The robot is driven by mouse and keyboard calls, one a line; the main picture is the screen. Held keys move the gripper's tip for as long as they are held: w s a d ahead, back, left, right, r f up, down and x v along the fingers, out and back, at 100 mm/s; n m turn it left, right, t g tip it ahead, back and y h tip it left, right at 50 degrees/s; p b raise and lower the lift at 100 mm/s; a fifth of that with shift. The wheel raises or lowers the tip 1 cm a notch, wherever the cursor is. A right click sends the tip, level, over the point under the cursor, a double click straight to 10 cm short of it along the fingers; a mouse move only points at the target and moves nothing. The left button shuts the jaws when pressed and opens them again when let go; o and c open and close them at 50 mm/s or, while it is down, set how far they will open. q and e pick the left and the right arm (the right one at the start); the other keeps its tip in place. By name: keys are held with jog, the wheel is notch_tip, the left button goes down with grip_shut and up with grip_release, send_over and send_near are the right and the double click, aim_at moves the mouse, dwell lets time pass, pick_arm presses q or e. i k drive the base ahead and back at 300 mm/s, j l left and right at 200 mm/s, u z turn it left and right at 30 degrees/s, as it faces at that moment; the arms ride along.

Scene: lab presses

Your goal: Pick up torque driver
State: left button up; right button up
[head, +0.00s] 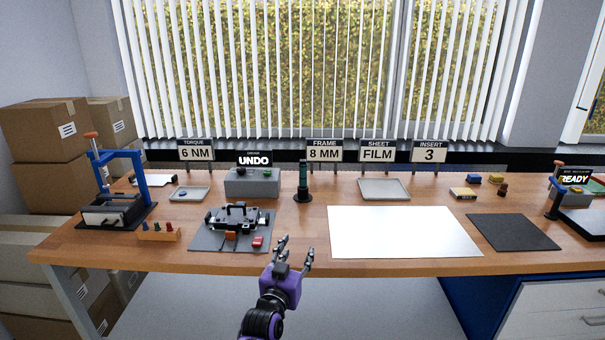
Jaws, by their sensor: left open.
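The torque driver seems to be the dark green and black upright tool (303,177), standing on a round dark base at the middle back of the bench. My left gripper (296,246) is purple and black, open and empty. It is at the bench's front edge, nearer to me than the driver and well apart from it. My right gripper is not in view.
A grey mat (205,238) with a black fixture (240,217) lies left of my gripper. A grey box (250,182) with an UNDO display stands behind it. A white sheet (400,230) lies to the right. Signs line the back. The strip between mat and sheet is clear.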

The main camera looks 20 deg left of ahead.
aim_at(302, 164)
jog(key=i+j, duration=0.2)
jog(key=i, duration=0.2)
jog(key=i+j, duration=0.2)
jog(key=i, duration=0.2)
jog(key=i+j, duration=0.2)
jog(key=i, duration=0.25)
